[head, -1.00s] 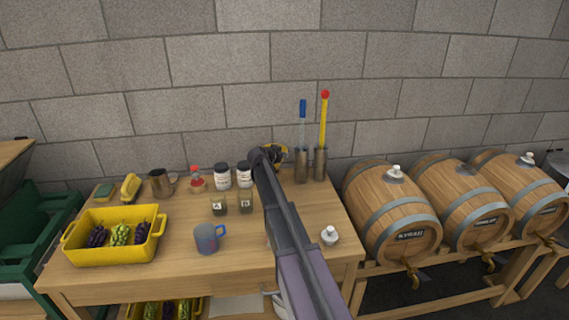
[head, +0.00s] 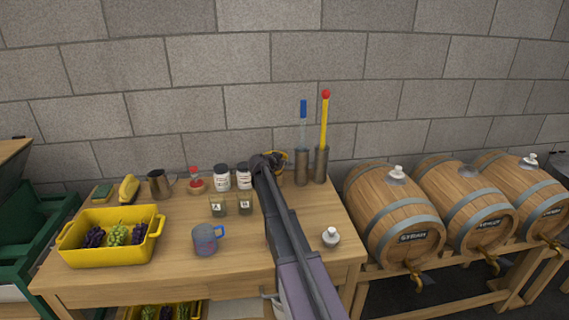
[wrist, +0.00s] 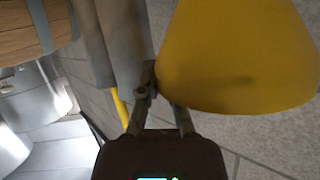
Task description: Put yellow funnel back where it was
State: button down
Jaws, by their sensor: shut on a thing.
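My gripper (wrist: 155,92) is shut on the yellow funnel (wrist: 235,55), which fills the upper right of the wrist view with its wide cone. In the head view my gripper (head: 268,163) is over the back of the wooden table (head: 180,255), just left of two metal cylinders. Only a small yellow part of the funnel (head: 283,156) shows there behind my arm. My arm hides part of the table top.
Metal cylinders (head: 302,168) hold a blue-topped rod and a red-topped yellow rod. White-lidded jars (head: 221,177), small labelled jars (head: 218,206), a blue-handled mug (head: 206,240) and a yellow crate (head: 75,258) of grapes stand left. Barrels (head: 395,215) stand right.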

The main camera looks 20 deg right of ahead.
jog(key=shift+f, duration=0.35)
jog(key=c, duration=0.8)
grip_release()
jog(key=shift+a, duration=0.1)
jog(key=shift+r, duration=0.25)
jog(key=shift+r+p, duration=0.4)
jog(key=shift+r, duration=0.05)
jog(key=shift+s+a+r, duration=0.15)
jog(key=shift+a+r, duration=0.1)
jog(key=p+v, duration=0.4)
jog(key=v, duration=0.7)
jog(key=shift+p, duration=0.35)
